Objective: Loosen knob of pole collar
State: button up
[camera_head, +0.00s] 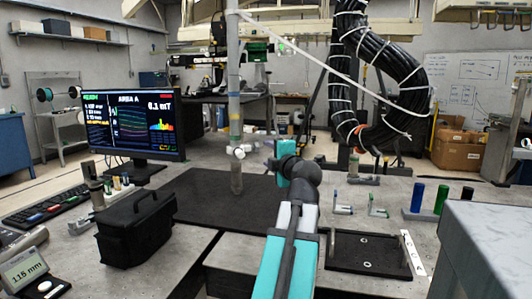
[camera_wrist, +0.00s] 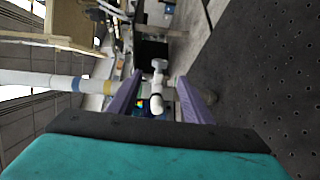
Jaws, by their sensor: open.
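The pole (camera_head: 235,85) stands upright on the dark mat, and its white collar (camera_head: 238,152) sits low on it, with white parts sticking out to the side. My gripper (camera_head: 262,142) is just right of the collar at about its height. In the wrist view, the pole (camera_wrist: 45,80) runs sideways. The purple fingers of my gripper (camera_wrist: 160,78) are open, one on each side of the white collar and its knob (camera_wrist: 157,104). The knob appears between the fingers, and I see no clear contact. The fingers hide parts of the pole.
A black case (camera_head: 135,228) and a monitor (camera_head: 128,125) stand left of the mat (camera_head: 215,200). A thick black cable coil (camera_head: 375,85) hangs at the right. Small brackets (camera_head: 345,205) and coloured cylinders (camera_head: 418,198) stand on the table at the right.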

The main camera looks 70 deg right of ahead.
jog(key=shift+v, duration=1.55)
